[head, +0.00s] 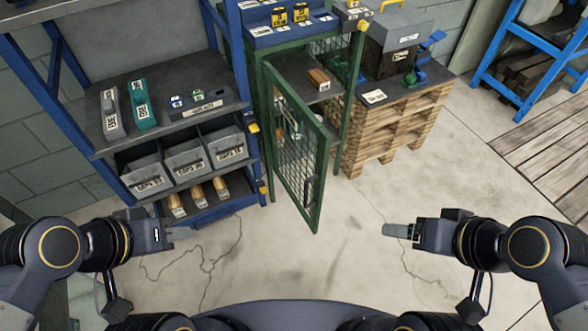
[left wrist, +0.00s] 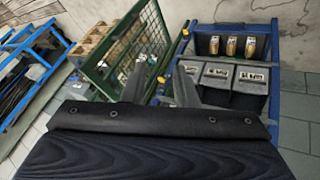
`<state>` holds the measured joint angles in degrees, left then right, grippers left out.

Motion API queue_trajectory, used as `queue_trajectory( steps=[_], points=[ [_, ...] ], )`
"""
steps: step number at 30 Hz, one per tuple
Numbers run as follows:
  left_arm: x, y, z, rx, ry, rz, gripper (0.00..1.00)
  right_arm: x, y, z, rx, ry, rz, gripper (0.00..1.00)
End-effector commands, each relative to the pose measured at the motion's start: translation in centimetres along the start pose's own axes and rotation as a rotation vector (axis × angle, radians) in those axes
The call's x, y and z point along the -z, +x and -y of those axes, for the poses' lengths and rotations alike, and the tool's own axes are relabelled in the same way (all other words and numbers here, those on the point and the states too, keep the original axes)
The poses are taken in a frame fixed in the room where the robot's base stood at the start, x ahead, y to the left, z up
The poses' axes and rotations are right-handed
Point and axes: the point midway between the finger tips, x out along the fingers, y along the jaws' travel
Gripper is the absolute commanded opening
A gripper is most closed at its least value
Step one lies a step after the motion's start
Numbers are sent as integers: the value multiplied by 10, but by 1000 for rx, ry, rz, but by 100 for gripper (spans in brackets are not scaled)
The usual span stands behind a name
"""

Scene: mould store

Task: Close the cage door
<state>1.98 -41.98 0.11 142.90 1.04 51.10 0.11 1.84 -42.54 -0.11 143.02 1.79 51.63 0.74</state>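The green cage door (head: 295,150) has a mesh panel and stands open, swung out from the cage towards me. Its dark handle (head: 309,188) is near the free edge. The green cage (head: 345,100) behind it shows an open front with a shelf inside. The door also shows in the left wrist view (left wrist: 130,52), beyond the fingers. My left gripper (head: 180,233) is left of the door and apart from it; its two fingers (left wrist: 158,84) are spread with nothing between them. My right gripper (head: 397,230) is right of the door, holding nothing visible; its finger gap is hidden.
A blue rack (head: 255,160) with grey bins (head: 187,163) stands close left of the cage. A wooden pallet stack (head: 400,125) stands to its right. A brown-topped block (head: 319,79) sits on the cage shelf. The cracked floor (head: 340,260) before the door is clear.

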Motion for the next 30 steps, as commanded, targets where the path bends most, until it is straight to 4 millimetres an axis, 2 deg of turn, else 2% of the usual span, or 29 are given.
queue_trajectory(
  steps=[1,5,8,11,15,18,21,25,30],
  points=[
    [1,9,6,25,40,4,20,-3,5,-2,0,0,0,74],
    [18,46,35,155,315,18,2,-13,25,-12,0,0,0,74],
    [42,92,56,254,691,40,0,-23,46,-21,0,0,0,74],
    [65,148,59,281,1124,51,0,-33,65,-30,0,0,0,74],
    [77,234,37,192,1713,-2,0,-46,91,-42,0,0,0,74],
    [70,286,10,79,2054,-105,0,-53,105,-48,0,0,0,74],
    [57,320,-15,-24,2289,-228,0,-57,114,-52,0,0,0,74],
    [45,339,-36,-103,2448,-351,0,-60,119,-54,0,0,0,74],
    [40,352,-44,-123,2496,-392,0,-64,127,-58,0,0,0,74]
  ],
)
